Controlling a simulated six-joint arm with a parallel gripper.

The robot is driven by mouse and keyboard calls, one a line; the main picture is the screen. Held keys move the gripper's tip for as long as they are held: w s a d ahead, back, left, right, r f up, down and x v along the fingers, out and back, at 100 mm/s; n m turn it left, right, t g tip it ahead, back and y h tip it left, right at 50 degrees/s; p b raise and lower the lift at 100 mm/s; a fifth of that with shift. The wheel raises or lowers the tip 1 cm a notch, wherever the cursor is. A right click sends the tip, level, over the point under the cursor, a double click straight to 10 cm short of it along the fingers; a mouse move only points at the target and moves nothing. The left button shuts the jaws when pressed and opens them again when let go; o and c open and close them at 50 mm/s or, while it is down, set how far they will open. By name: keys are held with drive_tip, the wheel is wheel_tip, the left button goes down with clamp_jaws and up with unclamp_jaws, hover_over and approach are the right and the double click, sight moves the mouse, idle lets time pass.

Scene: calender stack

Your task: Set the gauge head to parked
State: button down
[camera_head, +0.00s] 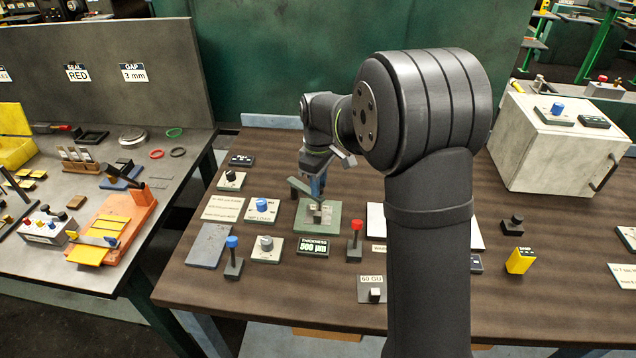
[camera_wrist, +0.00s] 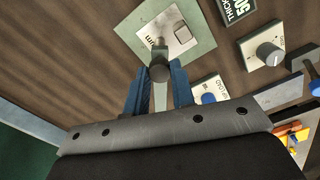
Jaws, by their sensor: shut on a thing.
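The gauge is a green base plate (camera_head: 332,222) with a pale sheet and a small grey block on it. It also shows in the wrist view (camera_wrist: 193,22). The gauge head is a grey arm with a round grey end (camera_wrist: 159,72), lying over the plate's near edge in the wrist view. In the head view a dark grey bar (camera_head: 299,186) shows above the plate beside my fingers. My gripper (camera_head: 317,186) points down at the plate, its blue fingers on either side of the grey arm, shut on it. The exact contact is hidden.
The display (camera_head: 313,246) in front of the plate reads THICKNESS 500 µm. A red-topped lever (camera_head: 356,240), a blue-topped lever (camera_head: 232,256), a grey knob (camera_head: 266,243) and a blue button (camera_head: 262,205) stand close around. A white cabinet (camera_head: 545,155) stands at right.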

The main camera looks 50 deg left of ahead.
drive_tip(key=shift+w+a+n, duration=0.25)
drive_tip(key=shift+w+n, duration=0.7)
drive_tip(key=shift+n, duration=0.15)
drive_tip(key=w+a+n, duration=0.6)
drive_tip(key=a+n, duration=0.2)
drive_tip(key=n, duration=0.5)
drive_tip(key=shift+a+n, duration=0.25)
drive_tip(key=shift+n, duration=0.05)
drive_tip(key=shift+r, duration=0.1)
drive_tip(key=c, duration=1.2)
unclamp_jaws()
drive_tip(key=shift+r, duration=0.1)
wheel_tip(320, 180, up, 17)
